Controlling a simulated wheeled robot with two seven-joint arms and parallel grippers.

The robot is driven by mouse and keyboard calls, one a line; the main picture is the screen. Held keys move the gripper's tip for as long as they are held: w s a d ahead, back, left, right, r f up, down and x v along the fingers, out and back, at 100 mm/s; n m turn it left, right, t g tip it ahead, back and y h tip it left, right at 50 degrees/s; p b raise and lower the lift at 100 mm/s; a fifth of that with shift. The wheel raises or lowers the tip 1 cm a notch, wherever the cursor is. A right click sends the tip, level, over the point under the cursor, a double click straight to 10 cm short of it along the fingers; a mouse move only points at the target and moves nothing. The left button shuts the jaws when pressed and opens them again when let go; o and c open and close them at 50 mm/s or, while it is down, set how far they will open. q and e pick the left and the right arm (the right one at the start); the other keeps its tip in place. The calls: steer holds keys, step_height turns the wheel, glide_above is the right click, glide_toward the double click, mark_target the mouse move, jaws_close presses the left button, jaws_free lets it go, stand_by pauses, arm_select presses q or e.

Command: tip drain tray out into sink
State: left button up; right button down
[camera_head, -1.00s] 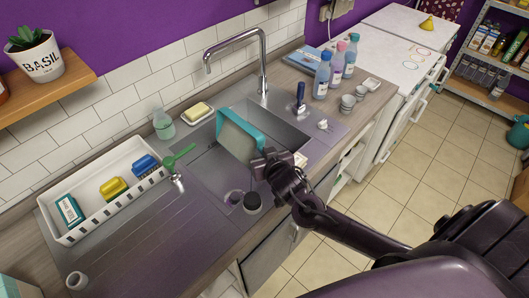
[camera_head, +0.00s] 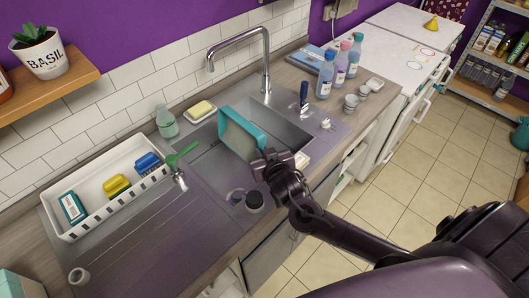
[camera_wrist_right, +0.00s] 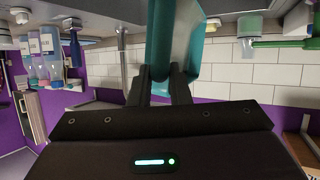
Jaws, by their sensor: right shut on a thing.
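The drain tray (camera_head: 239,134) has a teal rim and a pale inside. It is steeply tilted over the sink (camera_head: 284,128). My right gripper (camera_head: 266,158) is shut on the tray's near edge. In the right wrist view the teal tray (camera_wrist_right: 174,45) rises from between the two fingers (camera_wrist_right: 160,85). Part of the sink basin is hidden behind the tray. I cannot tell whether anything is in the tray. My left gripper is not in view.
The faucet (camera_head: 266,62) stands behind the sink. A white rack (camera_head: 100,190) with several coloured items is at left, with a soap dish (camera_head: 200,110) and a green bottle (camera_head: 166,121) near it. Several bottles (camera_head: 338,68) and cups stand at right.

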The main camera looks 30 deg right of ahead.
steer(key=shift+a, duration=0.3)
stand_by(0.5)
steer(key=shift+s+a+n+t+h, duration=0.15)
steer(key=shift+a+n+t+h, duration=0.15)
steer(key=shift+n+h, duration=0.1)
steer(key=w+d+r+m+g+y+p, duration=0.1)
steer(key=w+d+m+g+y+p, duration=0.1)
steer(key=d+m+y, duration=0.3)
steer(key=d, duration=0.2)
steer(key=shift+d, duration=0.3)
stand_by(1.0)
